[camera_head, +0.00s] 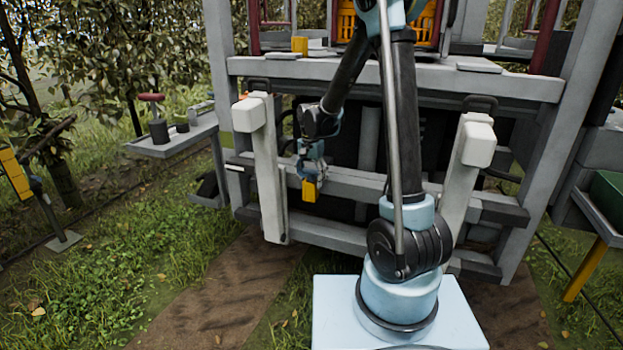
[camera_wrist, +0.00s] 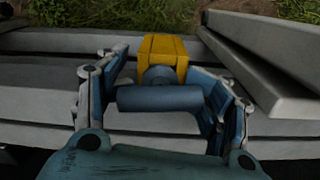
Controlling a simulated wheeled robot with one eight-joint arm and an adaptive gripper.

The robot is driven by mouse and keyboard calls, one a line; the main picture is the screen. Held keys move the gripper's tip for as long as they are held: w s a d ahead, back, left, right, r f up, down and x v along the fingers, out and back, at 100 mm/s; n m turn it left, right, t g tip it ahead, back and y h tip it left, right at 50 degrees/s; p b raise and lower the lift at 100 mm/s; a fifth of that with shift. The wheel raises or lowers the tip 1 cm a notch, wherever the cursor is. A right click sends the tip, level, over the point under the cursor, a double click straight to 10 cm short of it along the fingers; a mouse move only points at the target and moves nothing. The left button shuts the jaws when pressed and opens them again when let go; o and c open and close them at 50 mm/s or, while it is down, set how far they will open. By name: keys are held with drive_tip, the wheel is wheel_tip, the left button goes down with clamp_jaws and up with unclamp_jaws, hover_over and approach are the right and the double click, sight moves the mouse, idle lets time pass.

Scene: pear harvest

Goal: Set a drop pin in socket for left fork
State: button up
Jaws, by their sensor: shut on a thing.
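My gripper (camera_head: 311,168) hangs in front of the grey cross beam, just right of the left fork (camera_head: 268,175), a pale upright with a white block on top. It is shut on the drop pin, whose yellow block (camera_head: 309,191) shows below the fingers. In the wrist view, the pin's blue-grey crossbar (camera_wrist: 160,98) lies between the two fingers (camera_wrist: 163,88), with the yellow block (camera_wrist: 162,50) beyond it. The pin is apart from the left fork in the head view. I cannot make out the socket. The right fork (camera_head: 468,175) stands at the right.
A grey frame (camera_head: 400,80) with posts and beams surrounds the forks. A grey side shelf (camera_head: 172,143) with a red-topped item (camera_head: 151,98) stands at the left. A yellow block (camera_head: 299,44) sits on the upper beam. Grass and a brown track lie below.

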drive_tip(key=o, duration=1.9)
drive_tip(key=shift+o, duration=0.6)
drive_tip(key=shift+w+r, duration=0.1)
drive_tip(key=shift+r, duration=0.1)
drive_tip(key=shift+r, duration=3.35)
